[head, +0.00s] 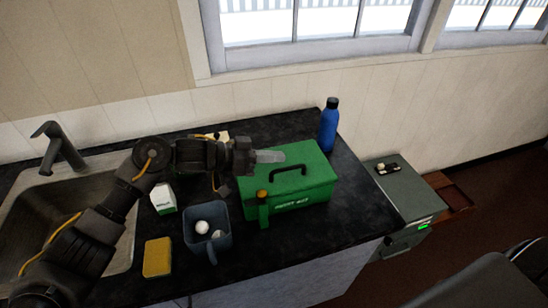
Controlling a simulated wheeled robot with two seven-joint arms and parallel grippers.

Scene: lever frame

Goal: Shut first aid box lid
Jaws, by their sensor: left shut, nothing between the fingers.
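The green first aid box (318,190) stands on the dark counter, with white lettering on its front. Its green lid (312,160) with a dark carry handle (289,170) lies flat on top and looks down; I see no gap at its edge. My left gripper (272,156) reaches in from the left, fingers shut and empty, over the lid's back left part. I cannot tell whether the fingertips touch the lid. My right gripper is not in view.
A green tube with an orange cap (263,211) stands before the box. A blue bottle (328,128) is behind right.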

